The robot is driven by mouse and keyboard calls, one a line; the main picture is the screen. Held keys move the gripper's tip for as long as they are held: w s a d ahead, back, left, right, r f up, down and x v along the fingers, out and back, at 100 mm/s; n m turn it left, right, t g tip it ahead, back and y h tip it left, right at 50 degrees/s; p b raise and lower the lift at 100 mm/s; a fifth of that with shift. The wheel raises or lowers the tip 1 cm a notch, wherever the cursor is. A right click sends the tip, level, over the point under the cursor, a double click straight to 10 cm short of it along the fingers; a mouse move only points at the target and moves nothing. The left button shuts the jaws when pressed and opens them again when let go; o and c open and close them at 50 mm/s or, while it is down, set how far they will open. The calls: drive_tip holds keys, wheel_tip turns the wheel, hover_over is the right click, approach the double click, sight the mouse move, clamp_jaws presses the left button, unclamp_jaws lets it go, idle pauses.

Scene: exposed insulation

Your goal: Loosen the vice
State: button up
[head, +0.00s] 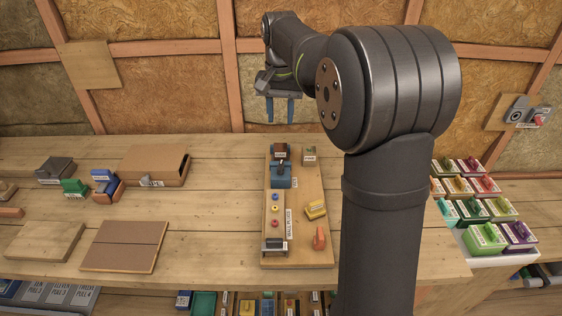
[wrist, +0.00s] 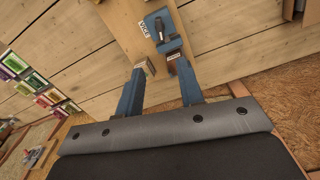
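The blue vice (head: 281,178) stands on a wooden board near the back of the bench, with a dark brown block (head: 281,151) at its far side. In the wrist view the vice (wrist: 156,22) shows beyond my fingertips, with a label beside it and a dark handle-like part (wrist: 160,30). I cannot tell how tight its jaws are. My gripper (head: 280,122) hangs above and behind the vice, fingers pointing down. In the wrist view its two blue fingers (wrist: 160,68) are apart with nothing held between them. It looks clear of the vice.
The board (head: 300,222) also carries a small labelled block (head: 309,154), a yellow piece (head: 316,209), an orange piece (head: 319,238) and a strip with coloured buttons (head: 275,210). A cardboard box (head: 155,165) stands left. Coloured boxes (head: 484,236) sit right. An insulated wall rises behind.

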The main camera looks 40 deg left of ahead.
sight(280, 164)
wheel_tip(280, 164, down, 17)
drive_tip(key=shift+r, duration=0.2)
drive_tip(key=shift+c, duration=0.4)
